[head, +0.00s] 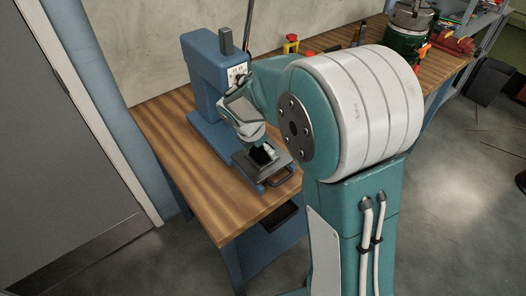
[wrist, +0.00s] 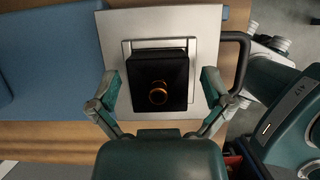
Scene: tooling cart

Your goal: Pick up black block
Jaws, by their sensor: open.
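The black block (wrist: 174,68) sits on a light grey plate (wrist: 205,30) in the wrist view, with a copper-coloured ring on its facing side. My gripper (wrist: 160,90) is open, with one finger to the left and one to the right of the block. Small gaps show between the fingers and the block's sides. In the head view the block (head: 261,155) is a dark shape on the plate, just below my gripper (head: 257,143). My arm and gripper hide part of it there.
The plate belongs to a blue machine (head: 207,75) on a wooden workbench (head: 175,160). A dark handle (wrist: 243,70) juts from the plate's right side. A green container (head: 402,43) and small yellow and red items (head: 291,44) stand farther back. The bench's left front is clear.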

